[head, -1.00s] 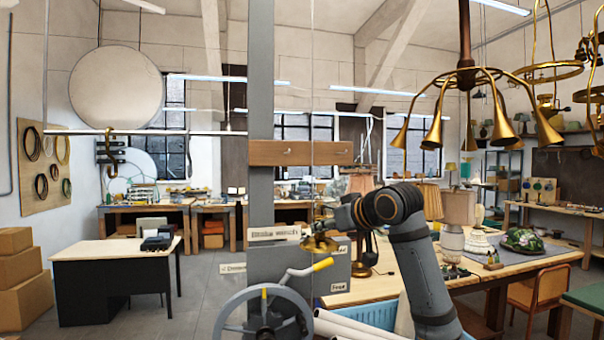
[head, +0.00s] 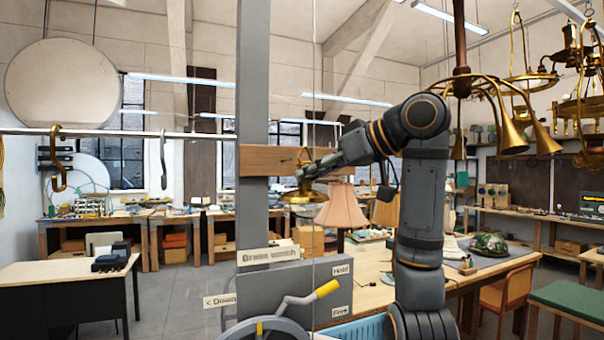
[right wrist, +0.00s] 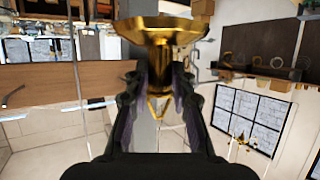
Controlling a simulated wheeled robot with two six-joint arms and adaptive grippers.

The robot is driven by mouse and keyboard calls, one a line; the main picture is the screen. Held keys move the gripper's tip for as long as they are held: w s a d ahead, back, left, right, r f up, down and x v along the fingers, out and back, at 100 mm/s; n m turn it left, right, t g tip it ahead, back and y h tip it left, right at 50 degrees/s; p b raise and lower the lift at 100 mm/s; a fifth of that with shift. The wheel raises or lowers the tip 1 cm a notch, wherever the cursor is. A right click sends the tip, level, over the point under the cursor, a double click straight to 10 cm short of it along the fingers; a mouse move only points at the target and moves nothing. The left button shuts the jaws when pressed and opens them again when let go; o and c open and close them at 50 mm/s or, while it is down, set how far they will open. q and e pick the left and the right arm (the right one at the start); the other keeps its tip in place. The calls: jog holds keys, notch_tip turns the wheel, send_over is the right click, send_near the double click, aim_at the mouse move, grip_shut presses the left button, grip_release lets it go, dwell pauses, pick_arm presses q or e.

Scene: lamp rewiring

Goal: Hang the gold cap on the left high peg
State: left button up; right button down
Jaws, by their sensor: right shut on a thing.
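My right gripper (head: 306,175) is shut on the gold cap (head: 299,197). The cap is a flared brass dish, held just below and in front of the wooden peg board (head: 262,161) on the grey post. In the right wrist view the cap (right wrist: 160,38) sits between both fingers (right wrist: 158,95), wide rim outward, with a thin gold loop near the fingers. The left high peg (head: 285,160) is a small stub on the board, close above the gripper. The board's right part is behind my right arm. The board (right wrist: 50,85) also shows in the right wrist view. My left gripper is not in view.
The brake winch box (head: 300,292) with a yellow-handled crank (head: 310,295) stands below. A thin vertical cable runs close to the cap. A rail (head: 100,132) with hooks is at left. A brass chandelier (head: 490,90) hangs right of my arm.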

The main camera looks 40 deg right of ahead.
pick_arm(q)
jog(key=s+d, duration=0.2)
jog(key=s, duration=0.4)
pick_arm(e)
jog(key=shift+s+d+r, duration=0.25)
jog(key=shift+s, duration=0.1)
jog(key=shift+w+f+p, duration=0.2)
jog(key=shift+w+p, duration=0.1)
jog(key=shift+w, duration=0.95)
jog(key=shift+w+d, duration=0.1)
jog(key=shift+w, duration=0.45)
jog(key=shift+d+p, duration=0.1)
jog(key=shift+p, duration=0.2)
jog(key=shift+w+d+p, duration=0.15)
jog(key=shift+w+p, duration=0.15)
jog(key=shift+w, duration=0.6)
jog(key=shift+w+d+p, duration=0.15)
jog(key=shift+w+p, duration=0.15)
jog(key=shift+w, duration=0.25)
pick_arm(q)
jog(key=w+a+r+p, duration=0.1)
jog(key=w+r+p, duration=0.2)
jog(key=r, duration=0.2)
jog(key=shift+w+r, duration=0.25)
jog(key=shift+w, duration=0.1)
pick_arm(e)
jog(key=w, duration=0.2)
jog(key=w+d, duration=0.1)
jog(key=w, duration=0.2)
jog(key=shift+d+f, duration=0.15)
